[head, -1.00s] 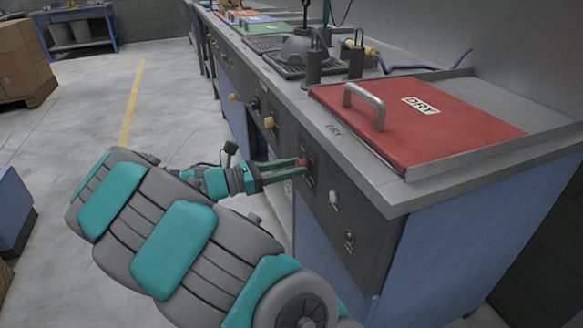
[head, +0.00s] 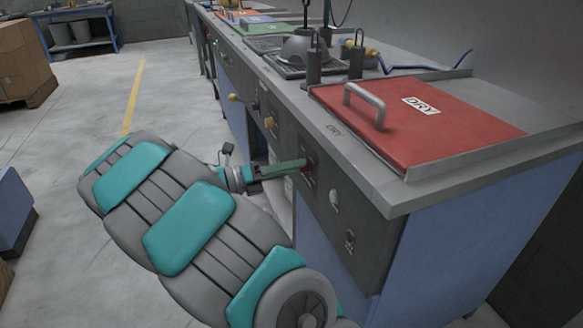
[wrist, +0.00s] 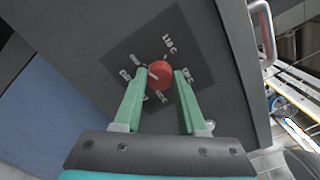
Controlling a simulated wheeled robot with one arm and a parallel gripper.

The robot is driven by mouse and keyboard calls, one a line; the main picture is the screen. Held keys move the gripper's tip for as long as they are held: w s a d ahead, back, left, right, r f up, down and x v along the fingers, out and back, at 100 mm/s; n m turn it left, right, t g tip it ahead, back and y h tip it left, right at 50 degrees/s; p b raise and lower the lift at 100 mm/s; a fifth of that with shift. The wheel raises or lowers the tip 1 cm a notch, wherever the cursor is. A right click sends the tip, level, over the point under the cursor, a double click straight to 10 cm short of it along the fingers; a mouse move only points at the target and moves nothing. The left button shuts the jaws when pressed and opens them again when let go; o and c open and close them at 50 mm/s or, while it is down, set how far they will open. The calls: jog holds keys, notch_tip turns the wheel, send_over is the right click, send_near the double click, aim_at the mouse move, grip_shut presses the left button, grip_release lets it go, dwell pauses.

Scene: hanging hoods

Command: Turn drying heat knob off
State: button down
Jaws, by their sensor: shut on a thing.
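The red drying heat knob (wrist: 160,75) sits on a dark dial plate (wrist: 135,50) with pale labels around it, too blurred to read surely. A light pointer mark on the knob faces left in the wrist view. My gripper (wrist: 159,79) has one green finger on either side of the knob and is shut on it. In the head view, my gripper (head: 301,164) reaches the front panel below the red DRY lid (head: 440,125), and its fingers largely hide the knob (head: 304,170).
A white knob (head: 334,199) and a small switch (head: 349,239) sit right of the red knob on the same panel. Yellowish handles (head: 270,122) stick out farther left. The counter edge overhangs above.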

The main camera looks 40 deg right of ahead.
jog(key=shift+f+n, duration=0.1)
jog(key=shift+n, duration=0.8)
jog(key=shift+c, duration=2.3)
grip_release()
jog(key=shift+a, duration=0.1)
jog(key=v, duration=0.7)
jog(key=shift+a, duration=0.3)
jog(key=shift+w, duration=0.1)
